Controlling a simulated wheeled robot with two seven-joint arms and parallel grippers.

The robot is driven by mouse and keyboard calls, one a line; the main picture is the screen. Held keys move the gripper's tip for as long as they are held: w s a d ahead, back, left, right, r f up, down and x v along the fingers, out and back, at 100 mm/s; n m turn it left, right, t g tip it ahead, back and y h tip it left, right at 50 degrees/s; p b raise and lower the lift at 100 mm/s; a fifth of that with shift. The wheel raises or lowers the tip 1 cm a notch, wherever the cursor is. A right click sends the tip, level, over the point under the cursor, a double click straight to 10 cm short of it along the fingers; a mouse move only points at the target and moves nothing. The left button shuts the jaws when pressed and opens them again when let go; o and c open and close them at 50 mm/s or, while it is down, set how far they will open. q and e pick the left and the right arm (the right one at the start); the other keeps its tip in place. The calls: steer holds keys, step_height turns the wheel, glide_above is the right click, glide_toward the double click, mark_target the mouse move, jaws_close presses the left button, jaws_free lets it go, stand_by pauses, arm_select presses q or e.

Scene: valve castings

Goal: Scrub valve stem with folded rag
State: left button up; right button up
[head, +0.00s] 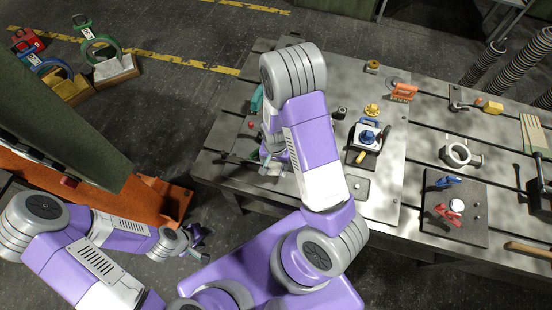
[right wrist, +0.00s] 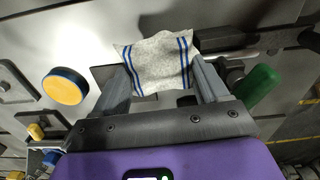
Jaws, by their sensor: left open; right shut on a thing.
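The folded rag (right wrist: 160,62), pale grey with blue stripes at both ends, is between the fingers of my right gripper (right wrist: 163,85) in the right wrist view. My right gripper is shut on it over the metal table. A grey metal rod (right wrist: 222,56), perhaps the valve stem, runs beside the rag toward a dark fitting; I cannot tell whether they touch. In the head view my right gripper (head: 274,167) is low over the table's left part, partly hidden by my arm, and the rag is not clear there. My left gripper (head: 200,243) is open and empty, off the table.
A green handle (right wrist: 262,88) and a yellow disc with a blue rim (right wrist: 64,87) flank my right gripper. On the slotted table (head: 410,185) are a blue-topped valve (head: 368,135), an orange tool (head: 403,92), a white ring (head: 457,154) and a dark mat (head: 468,230). An orange bench (head: 150,195) stands left.

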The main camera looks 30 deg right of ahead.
steer(key=shift+w+d, duration=0.6)
steer(key=shift+d, duration=0.05)
steer(key=shift+a, duration=0.1)
steer(key=shift+s+a, duration=0.55)
steer(key=shift+s, duration=0.1)
steer(key=shift+w+d, duration=0.65)
